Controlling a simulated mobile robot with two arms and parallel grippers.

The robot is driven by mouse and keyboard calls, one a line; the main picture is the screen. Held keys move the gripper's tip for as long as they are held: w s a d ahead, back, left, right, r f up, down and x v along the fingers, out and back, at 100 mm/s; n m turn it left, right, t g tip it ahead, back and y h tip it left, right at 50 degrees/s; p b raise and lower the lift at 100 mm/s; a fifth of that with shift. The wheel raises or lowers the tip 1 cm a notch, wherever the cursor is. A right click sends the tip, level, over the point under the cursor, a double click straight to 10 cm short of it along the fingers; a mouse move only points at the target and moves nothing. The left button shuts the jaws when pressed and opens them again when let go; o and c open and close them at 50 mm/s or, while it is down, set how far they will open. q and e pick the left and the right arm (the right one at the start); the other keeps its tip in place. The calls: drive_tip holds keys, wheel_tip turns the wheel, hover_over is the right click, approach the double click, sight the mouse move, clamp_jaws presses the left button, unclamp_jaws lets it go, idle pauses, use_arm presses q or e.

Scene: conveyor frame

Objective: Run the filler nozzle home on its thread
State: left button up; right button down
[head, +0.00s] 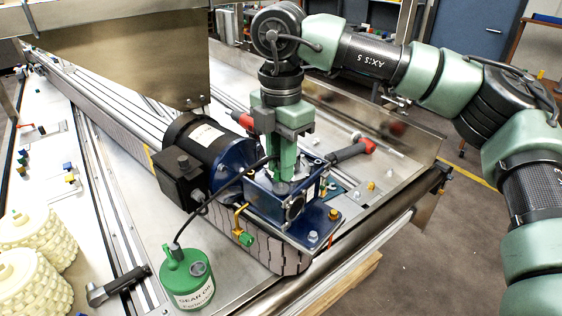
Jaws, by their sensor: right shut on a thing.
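My right gripper (284,172) comes down from above, its green fingers upright over the blue gearbox (262,205). It is shut on the filler nozzle, which is mostly hidden between the fingers. A dark round part (283,188) shows just under the fingertips, at the top of the gearbox. I cannot tell how far the nozzle sits in its thread. A black hose (212,200) runs from the green gear oil can (187,280) up to the fingers. My left gripper is not in view.
A dark blue motor (210,150) adjoins the gearbox on the left. A brass elbow with a green tap (243,236) sticks out in front. A red and black tool (352,150) lies to the right. Cream toothed wheels (30,275) and a black-handled tool (118,286) lie at front left.

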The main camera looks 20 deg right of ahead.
drive_tip(key=shift+f, duration=0.1)
drive_tip(key=shift+f+b, duration=1.05)
drive_tip(key=shift+f, duration=0.1)
drive_tip(key=c, duration=1.4)
unclamp_jaws()
